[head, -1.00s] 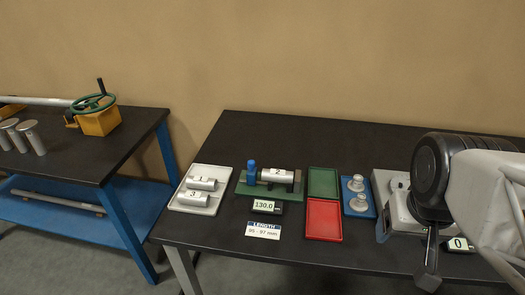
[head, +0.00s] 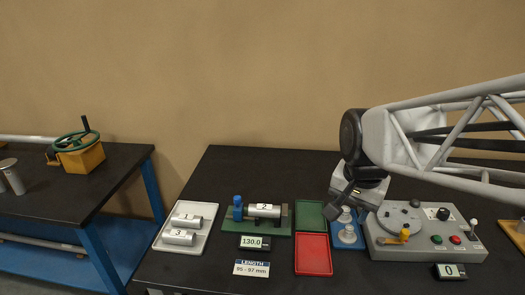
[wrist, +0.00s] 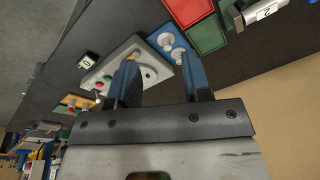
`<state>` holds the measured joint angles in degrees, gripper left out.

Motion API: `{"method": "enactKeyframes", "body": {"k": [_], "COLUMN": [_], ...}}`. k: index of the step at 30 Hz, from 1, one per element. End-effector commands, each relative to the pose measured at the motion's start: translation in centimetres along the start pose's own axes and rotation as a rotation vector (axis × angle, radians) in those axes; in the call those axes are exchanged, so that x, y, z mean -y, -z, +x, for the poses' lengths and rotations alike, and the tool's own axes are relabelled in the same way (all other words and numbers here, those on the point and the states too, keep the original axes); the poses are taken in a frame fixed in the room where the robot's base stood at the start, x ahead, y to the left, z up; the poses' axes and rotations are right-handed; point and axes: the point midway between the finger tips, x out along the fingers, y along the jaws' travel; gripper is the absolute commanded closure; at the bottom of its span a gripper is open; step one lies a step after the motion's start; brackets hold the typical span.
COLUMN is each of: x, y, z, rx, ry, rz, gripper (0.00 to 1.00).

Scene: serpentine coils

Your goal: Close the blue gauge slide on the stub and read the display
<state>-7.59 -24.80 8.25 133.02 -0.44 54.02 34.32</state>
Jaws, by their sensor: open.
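The blue gauge slide (head: 238,208) stands at the left end of the green gauge base (head: 284,233) in the head view. The grey stub (head: 264,210) marked 2 lies on that base, to the slide's right; I cannot tell whether they touch. The display (head: 254,242) in front reads 130.0. My gripper (head: 340,207) is to the right of the gauge, above the blue tray's area. The wrist view shows its two blue fingers (wrist: 160,65) apart with nothing between them.
A pale tray (head: 160,243) with stubs 1 and 3 lies left of the gauge. A green tray (head: 310,215) and red tray (head: 313,255) lie right of it. A card (head: 252,268) reads LENGTH 95 - 97 mm. A grey control box (head: 390,245) stands at right.

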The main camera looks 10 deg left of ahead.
Motion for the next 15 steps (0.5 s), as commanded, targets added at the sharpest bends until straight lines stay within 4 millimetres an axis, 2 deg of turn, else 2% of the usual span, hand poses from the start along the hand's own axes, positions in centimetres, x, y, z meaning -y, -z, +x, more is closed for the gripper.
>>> {"method": "enactKeyframes", "body": {"k": [1, 6, 15], "x": [1.4, 5.7, 13.9], "y": [0.7, 2.9, 5.8], "z": [0.4, 1.3, 4.0], "rx": [0.010, 0.031, 0.062], "ry": [-0.003, -0.013, -0.042], "rz": [0.037, 0.188, 0.453], "gripper": [0.55, 0.55, 0.55]}}
